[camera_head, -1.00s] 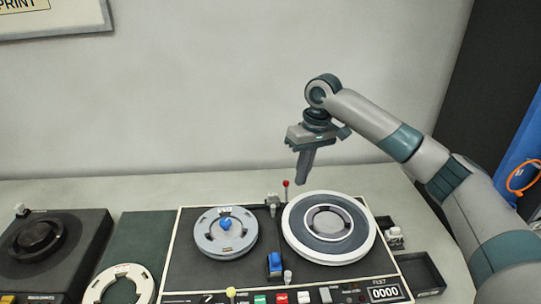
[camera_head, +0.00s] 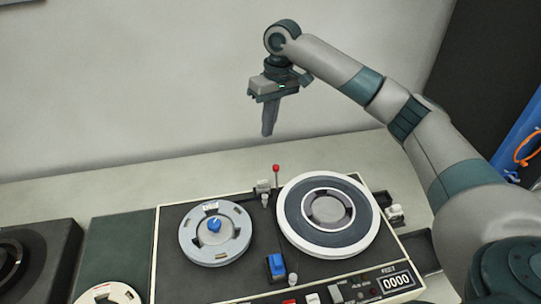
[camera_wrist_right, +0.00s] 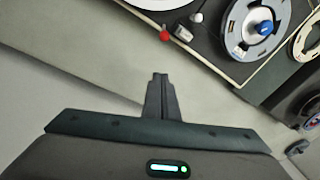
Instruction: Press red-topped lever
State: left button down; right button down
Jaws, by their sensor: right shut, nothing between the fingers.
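The red-topped lever (camera_head: 276,168) stands at the back edge of the tape machine (camera_head: 170,262), between the two reels. It also shows in the right wrist view (camera_wrist_right: 164,36), beyond the fingertips. My right gripper (camera_head: 268,133) is shut and empty, pointing down above and behind the lever, apart from it. In the right wrist view its closed fingers (camera_wrist_right: 160,76) point toward the lever's side of the machine. My left gripper is not in view.
A grey reel (camera_head: 188,236) with a blue hub sits left, and a white-rimmed reel (camera_head: 293,236) sits right. A blue switch (camera_head: 276,266) stands in front between them. A dark tray (camera_head: 421,252) lies to the right. A pale table strip (camera_head: 120,202) behind the machine is clear.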

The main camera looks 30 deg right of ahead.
aim_at(276, 177)
notch_tip(276, 177, down, 10)
jog(key=a+p, duration=0.1)
jog(key=p, duration=0.2)
jog(key=shift+s+d+r+p, duration=0.1)
jog(key=shift+s+r+p, duration=0.15)
jog(key=shift+s, duration=0.3)
jog(key=shift+s+d+r+p, duration=0.1)
jog(key=shift+s+p, duration=0.25)
jog(key=shift+s, duration=0.2)
jog(key=shift+s+d+r+p, duration=0.1)
jog(key=shift+s+r+p, duration=0.15)
jog(key=shift+s, duration=0.3)
